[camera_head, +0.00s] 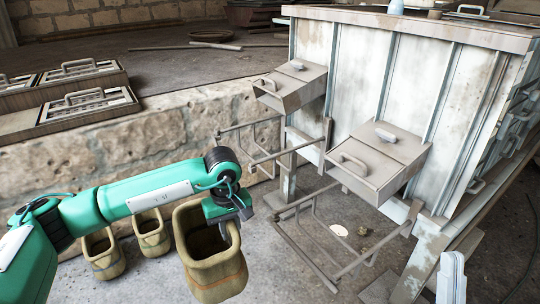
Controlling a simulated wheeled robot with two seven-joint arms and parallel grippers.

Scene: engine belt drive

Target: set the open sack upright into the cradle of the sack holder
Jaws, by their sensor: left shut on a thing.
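My left gripper (230,212) is shut on the rim of an open tan sack (217,274). The sack hangs upright with its mouth up, and its dark inside shows. It is to the left of the right sack holder (322,262), a metal frame low under the right chute, and apart from it. That frame is empty of sacks. A second similar frame (262,160) stands under the left chute, further back.
Two more open sacks (103,262) (151,239) stand on the floor by the stone wall (160,125). A large metal bin (350,75) carries the left chute (293,88) and right chute (376,163).

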